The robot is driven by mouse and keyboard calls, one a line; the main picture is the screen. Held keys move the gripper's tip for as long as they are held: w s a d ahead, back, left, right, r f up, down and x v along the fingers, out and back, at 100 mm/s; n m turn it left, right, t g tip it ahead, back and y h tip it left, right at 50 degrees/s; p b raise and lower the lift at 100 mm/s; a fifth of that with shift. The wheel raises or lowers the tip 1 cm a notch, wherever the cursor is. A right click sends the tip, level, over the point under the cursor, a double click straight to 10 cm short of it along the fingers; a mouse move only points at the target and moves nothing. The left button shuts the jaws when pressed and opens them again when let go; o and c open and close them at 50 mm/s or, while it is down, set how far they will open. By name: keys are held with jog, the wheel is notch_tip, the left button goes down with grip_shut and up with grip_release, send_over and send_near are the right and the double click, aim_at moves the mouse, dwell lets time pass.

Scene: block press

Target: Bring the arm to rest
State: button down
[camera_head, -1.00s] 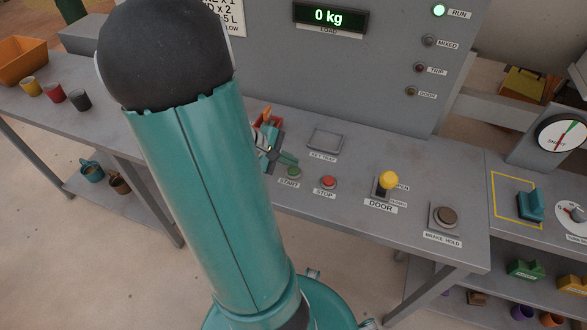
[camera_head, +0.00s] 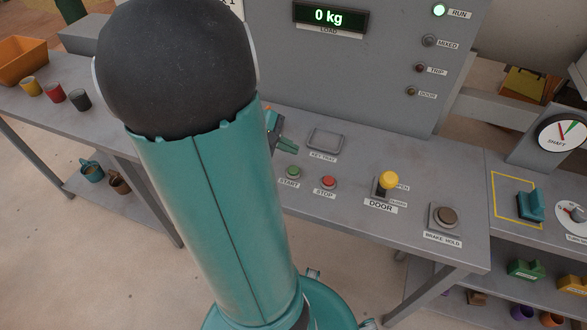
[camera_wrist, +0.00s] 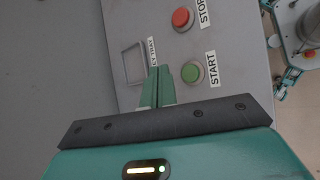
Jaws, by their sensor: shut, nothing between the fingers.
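My gripper (camera_wrist: 158,86) is in the wrist view, its two green fingers together with nothing between them. They are over the console top, beside the green START button (camera_wrist: 191,72) and near the key tray (camera_wrist: 133,63). In the head view my teal upper arm covers much of the left centre. Only a small part of my gripper (camera_head: 286,146) shows past the arm's edge, left of the key tray (camera_head: 325,139). I cannot tell the height of the fingertips above the console.
The red STOP button (camera_head: 328,182), the yellow-topped DOOR lever (camera_head: 388,183) and the BRAKE HOLD button (camera_head: 444,216) stand on the console. The panel display (camera_head: 329,17) reads 0 kg and the RUN lamp (camera_head: 439,11) is green. Cups (camera_head: 54,93) stand on the left bench.

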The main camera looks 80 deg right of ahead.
dwell(0.6)
jog(key=w+a+r+n+t, duration=0.1)
jog(key=w+a+r+t, duration=0.25)
jog(key=w+a, duration=0.5)
jog(key=w+a+r+t, duration=0.3)
jog(key=w+a+t, duration=0.2)
jog(key=w+a, duration=0.4)
jog(key=a+r+n+t+y, duration=0.1)
jog(key=a+r+t+y, duration=0.1)
jog(key=a, duration=0.8)
jog(key=w+a+r+n+t+y, duration=0.1)
jog(key=a+r, duration=0.4)
jog(key=a, duration=0.6)
jog(key=shift+w+a+r+t+y, duration=0.2)
jog(key=shift+a+t+y, duration=0.1)
jog(key=shift+t+y, duration=0.65)
jog(key=shift+s+d, duration=0.1)
jog(key=shift+d, duration=0.15)
